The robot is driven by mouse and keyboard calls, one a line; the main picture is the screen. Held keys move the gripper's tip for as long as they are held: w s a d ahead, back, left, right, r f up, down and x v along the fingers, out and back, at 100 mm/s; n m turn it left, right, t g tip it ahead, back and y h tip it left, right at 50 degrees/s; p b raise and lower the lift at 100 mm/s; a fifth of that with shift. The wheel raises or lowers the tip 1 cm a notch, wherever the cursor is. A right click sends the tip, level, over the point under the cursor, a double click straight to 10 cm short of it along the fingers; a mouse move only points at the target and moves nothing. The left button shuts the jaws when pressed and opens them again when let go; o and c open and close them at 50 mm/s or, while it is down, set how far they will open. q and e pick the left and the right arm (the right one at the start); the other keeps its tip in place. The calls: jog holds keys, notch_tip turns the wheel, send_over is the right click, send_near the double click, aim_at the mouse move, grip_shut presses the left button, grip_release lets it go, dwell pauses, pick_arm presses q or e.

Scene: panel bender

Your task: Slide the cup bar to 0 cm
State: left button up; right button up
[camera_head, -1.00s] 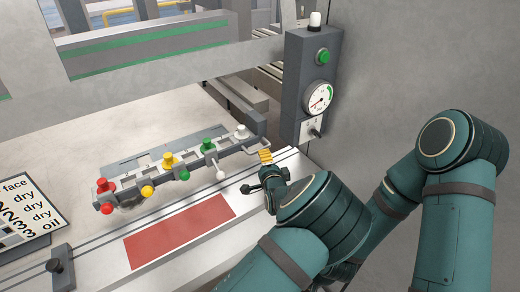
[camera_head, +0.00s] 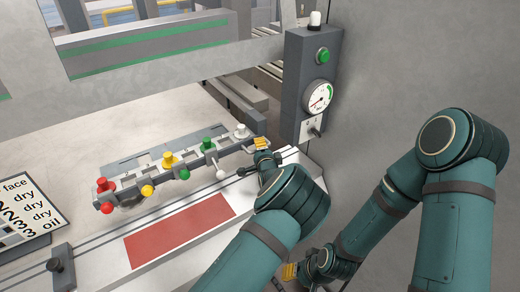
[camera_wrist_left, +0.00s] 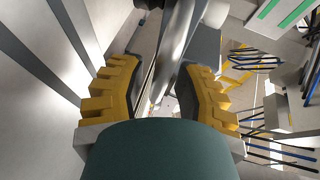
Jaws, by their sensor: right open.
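The cup bar (camera_head: 193,168) is a long grey bar with red, yellow, green and white knobs. It lies slantwise over the pale machine bed, and the bar's right end is partly covered by my left gripper (camera_head: 261,145). In the left wrist view, the yellow fingers of that gripper (camera_wrist_left: 162,72) stand wide apart. A grey metal rod and blocks show between and beyond them; I cannot tell whether they touch. My right gripper (camera_head: 290,271) hangs low in front of the machine, away from the bar, partly hidden; it is open.
A grey post (camera_head: 309,80) with a green button, a gauge (camera_head: 317,96) and a switch stands just right of the bar's end. A red plate (camera_head: 180,228) lies on the bed's front. A label board (camera_head: 28,210) is at left.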

aim_at(253, 143)
pick_arm(q)
grip_shut()
jog(key=shift+w, duration=0.1)
jog(key=w+a+b, duration=0.2)
jog(key=w, duration=0.1)
jog(key=shift+w+a+b, duration=0.2)
jog(key=shift+w+b, duration=0.05)
jog(key=shift+b, duration=0.15)
jog(key=shift+s, duration=0.1)
jog(key=shift+o, duration=1.8)
grip_release()
jog(key=shift+d, duration=0.1)
jog(key=shift+s, duration=0.1)
